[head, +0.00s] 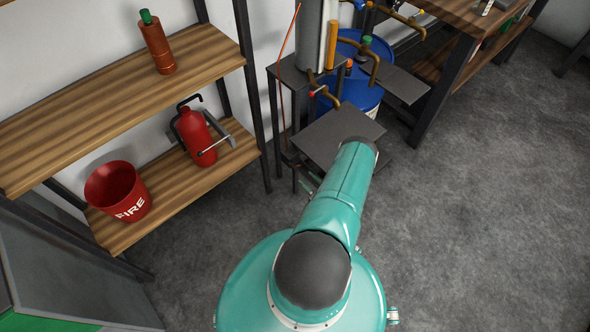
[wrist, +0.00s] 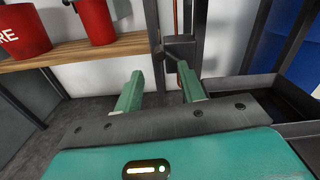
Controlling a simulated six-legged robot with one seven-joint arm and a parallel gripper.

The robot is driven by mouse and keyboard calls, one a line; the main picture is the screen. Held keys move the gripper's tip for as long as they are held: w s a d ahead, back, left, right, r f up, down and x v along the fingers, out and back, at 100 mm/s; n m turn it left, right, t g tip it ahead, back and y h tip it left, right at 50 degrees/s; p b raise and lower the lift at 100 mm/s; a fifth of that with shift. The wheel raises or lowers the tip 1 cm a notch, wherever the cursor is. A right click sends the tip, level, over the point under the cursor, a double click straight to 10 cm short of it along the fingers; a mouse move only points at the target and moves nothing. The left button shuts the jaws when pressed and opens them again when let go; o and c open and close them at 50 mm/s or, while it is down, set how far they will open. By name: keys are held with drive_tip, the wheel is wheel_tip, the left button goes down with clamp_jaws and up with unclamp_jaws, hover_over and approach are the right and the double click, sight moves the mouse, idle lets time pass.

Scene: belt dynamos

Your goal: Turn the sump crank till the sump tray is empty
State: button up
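My gripper (wrist: 160,72) is open, its two green fingers apart with nothing visible between them. In the head view my arm hides most of it. In the wrist view a dark grey bracket-like part (wrist: 180,47) stands just beyond the fingertips, by a dark post; I cannot tell whether it belongs to the sump crank. A dark tray-like box (wrist: 240,84) lies to the right of the fingers, probably the sump tray. Its inside looks dark and bluish, and I cannot tell how much it holds.
A wooden shelf (head: 205,55) at left holds a red fire bucket (head: 117,192), a red extinguisher (head: 196,135) and a brown bottle (head: 157,45). Dark plates (head: 338,134) and a blue drum (head: 352,92) with pipes stand ahead. The floor (head: 490,190) at right is clear.

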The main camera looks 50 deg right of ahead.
sight(296, 169)
drive_tip(key=x, duration=0.8)
drive_tip(key=shift+w, duration=0.15)
drive_tip(key=shift+c, duration=0.4)
clamp_jaws()
